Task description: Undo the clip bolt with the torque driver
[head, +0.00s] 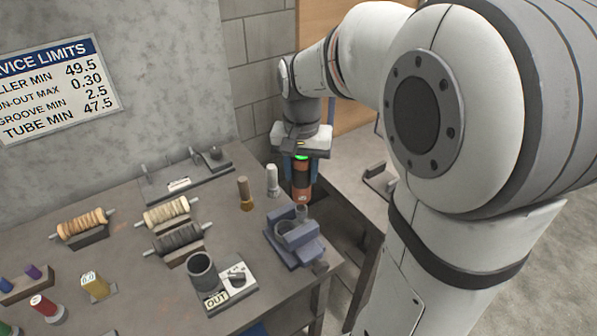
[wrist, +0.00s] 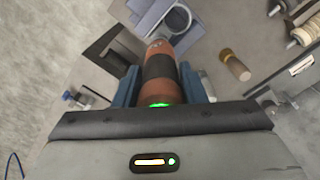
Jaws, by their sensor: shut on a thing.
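My gripper (head: 301,168) is shut on the torque driver (head: 302,190), an orange-brown tool with a black band and a green light at its top. In the wrist view the driver (wrist: 160,72) sits between the two blue fingers. It points down, above the table's right end, behind the blue-grey clip fixture (head: 305,249). The fixture holds a grey ring or tube (head: 291,233) and also shows in the wrist view (wrist: 149,17), beyond the driver's lower end. I cannot make out the clip bolt, nor whether the driver touches anything.
A brown-handled tool (head: 245,192) and a pale cylinder (head: 272,181) stand left of the driver. Rollers (head: 165,211) lie on stands farther left. A second bench (head: 345,160) is at right.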

